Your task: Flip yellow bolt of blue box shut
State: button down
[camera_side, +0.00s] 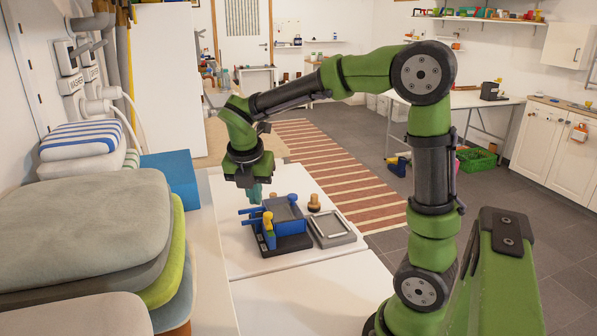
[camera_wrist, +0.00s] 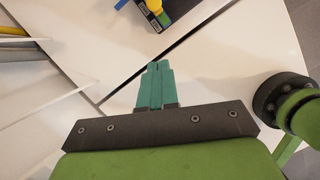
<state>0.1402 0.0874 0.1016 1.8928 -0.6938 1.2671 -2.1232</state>
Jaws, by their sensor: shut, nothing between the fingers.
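The blue box (camera_side: 284,210) stands on the white table in the side view, on a dark base, with blue bars sticking out to its left. The yellow bolt (camera_side: 268,221) shows as a small yellow piece at the box's front left. In the wrist view only a corner of the box (camera_wrist: 141,17) shows at the top edge, with a yellow part (camera_wrist: 154,5) on it. My gripper (camera_side: 255,197) is above and behind the box's left side in the side view. Its teal fingers (camera_wrist: 157,68) are together and empty, apart from the box.
A grey tray (camera_side: 333,240) and a wooden knob (camera_side: 314,203) sit right of the box. A blue block (camera_side: 170,172) and stacked cushions (camera_side: 90,230) stand to the left. The front of the white table (camera_side: 290,297) is clear.

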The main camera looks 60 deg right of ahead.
send_near(267, 226)
notch_tip(267, 226, down, 3)
jog(key=a, duration=0.3)
jog(key=shift+w+d+f, duration=0.1)
jog(key=shift+d+f, duration=0.1)
jog(key=shift+d, duration=0.85)
jog(key=shift+w+d+f, duration=0.1)
jog(key=shift+d+f, duration=0.1)
jog(key=shift+d, duration=0.85)
